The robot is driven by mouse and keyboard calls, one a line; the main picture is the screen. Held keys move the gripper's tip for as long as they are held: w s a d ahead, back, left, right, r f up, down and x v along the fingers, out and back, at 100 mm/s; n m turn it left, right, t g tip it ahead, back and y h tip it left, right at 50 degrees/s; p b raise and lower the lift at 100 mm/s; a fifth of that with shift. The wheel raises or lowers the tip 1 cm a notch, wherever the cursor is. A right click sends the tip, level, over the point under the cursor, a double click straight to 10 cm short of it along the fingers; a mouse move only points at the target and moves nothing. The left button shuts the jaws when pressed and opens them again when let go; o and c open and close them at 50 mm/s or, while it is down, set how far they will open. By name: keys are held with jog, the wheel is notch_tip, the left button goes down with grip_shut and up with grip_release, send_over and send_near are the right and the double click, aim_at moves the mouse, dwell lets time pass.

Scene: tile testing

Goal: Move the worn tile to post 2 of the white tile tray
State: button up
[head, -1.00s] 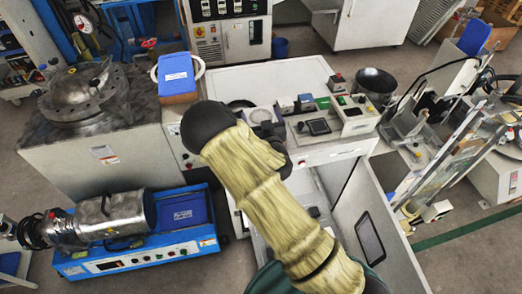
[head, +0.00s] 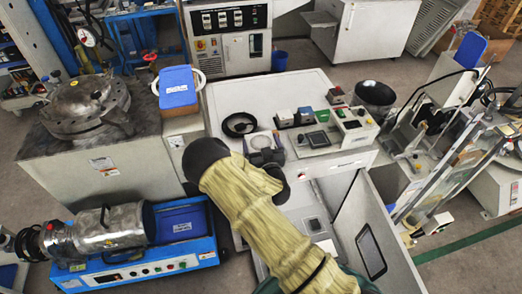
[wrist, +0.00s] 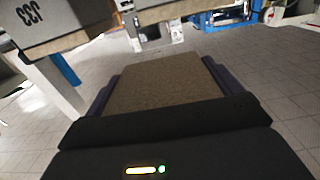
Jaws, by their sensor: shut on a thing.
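The worn tile (wrist: 165,85) is a flat, speckled brown slab in the wrist view. My gripper (wrist: 160,72) is shut on it, with a dark finger along each side edge. The tile is held out in front of the dark gripper body, with tiled floor visible beyond it. In the head view my sleeved arm covers the lower middle, and I cannot make out the gripper or the tile there. I cannot pick out the white tile tray or its post 2 in either view.
In the head view a white bench (head: 290,88) carries a black ring (head: 238,124) and a control box (head: 355,127). A blue machine (head: 135,262) stands lower left. In the wrist view a grey panel with upside-down lettering (wrist: 45,25) is close at upper left.

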notch_tip(320, 180, down, 4)
jog(key=shift+r, duration=0.1)
jog(key=shift+f, duration=0.4)
jog(key=shift+f+b, duration=0.25)
jog(key=shift+b, duration=0.2)
jog(key=o, duration=0.8)
